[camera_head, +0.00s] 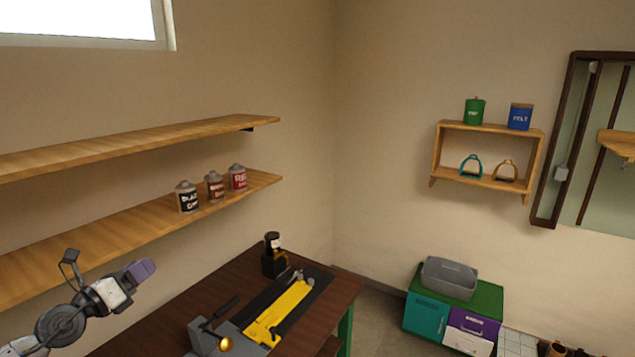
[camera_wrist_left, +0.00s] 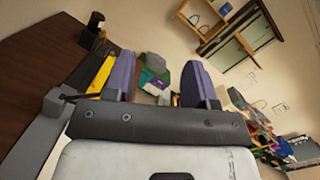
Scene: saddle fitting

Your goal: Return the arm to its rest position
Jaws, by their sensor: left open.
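My left gripper (camera_head: 140,271) is at the lower left of the head view, raised in front of the lower shelf and left of the workbench. In the left wrist view its two purple fingers (camera_wrist_left: 158,80) stand wide apart with nothing between them. The gripper touches nothing that I can see. My right gripper is in neither view.
A dark workbench (camera_head: 228,265) holds a yellow-and-black fixture (camera_head: 280,312), a grey tool with a lever and a small dark bottle (camera_head: 272,242). Several cans stand on the lower wall shelf (camera_head: 125,231). A green-topped cabinet (camera_head: 426,308) stands at the right. Air above the bench is clear.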

